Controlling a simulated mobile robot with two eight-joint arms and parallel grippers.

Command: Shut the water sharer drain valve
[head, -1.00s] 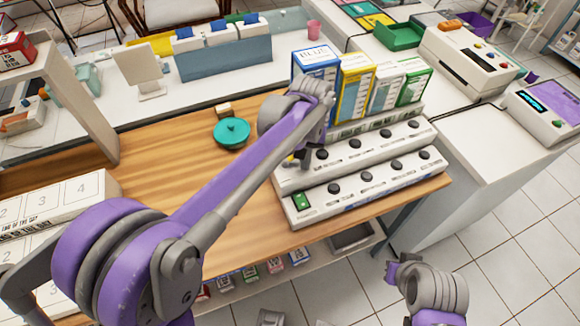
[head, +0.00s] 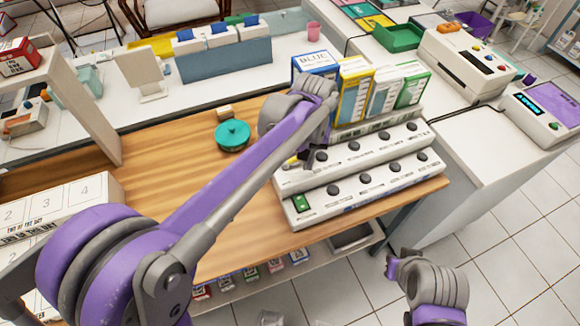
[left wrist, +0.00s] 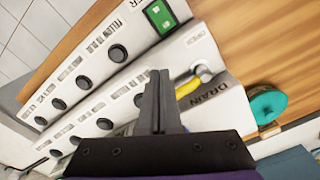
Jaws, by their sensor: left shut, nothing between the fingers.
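The water sharer (head: 375,185) is a white stepped panel with rows of black knobs, at the table's right end. Its drain valve has a yellow lever (left wrist: 188,88) on a silver stem, between the printed words OPEN and DRAIN in the left wrist view. In the head view only a bit of yellow shows beside my gripper. My left gripper (left wrist: 158,78) is shut and empty, its fingertips over the panel just left of the lever. I cannot tell whether they touch it. My right gripper (head: 392,268) is low at the right, away from the panel; its fingers are unclear.
Several coloured boxes (head: 352,92) stand behind the panel. A teal lidded dish (head: 232,135) and a small tan block (head: 224,112) are on the wooden table (head: 240,240) to its left. A green square switch (left wrist: 159,17) is on the lower step. A white shelf (head: 75,100) stands left.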

